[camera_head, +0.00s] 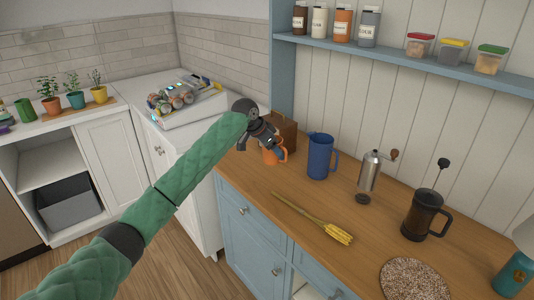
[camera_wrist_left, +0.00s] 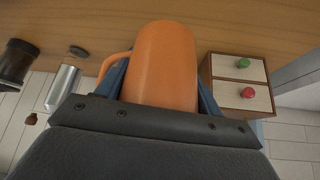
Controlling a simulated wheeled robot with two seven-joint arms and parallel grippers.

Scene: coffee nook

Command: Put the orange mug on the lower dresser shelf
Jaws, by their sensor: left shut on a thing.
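The orange mug (camera_head: 269,156) is at the far left end of the wooden dresser top (camera_head: 262,190). My left gripper (camera_head: 275,146) is shut on it, and its fingers hide part of the mug in the head view. In the left wrist view the mug (camera_wrist_left: 165,68) fills the middle between the fingers, its handle to the left. I cannot tell whether its base touches the wood. The blue dresser has a wall shelf (camera_head: 400,56) with jars and tubs, and a pale opening (camera_head: 303,289) low at the front. My right gripper is not in view.
A small wooden drawer box (camera_head: 287,131) stands close behind the mug; in the wrist view it (camera_wrist_left: 238,82) is right beside it. A blue pitcher (camera_head: 320,156), grinder (camera_head: 369,175), yellow brush (camera_head: 315,219) and dark press (camera_head: 421,214) stand or lie to the right.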

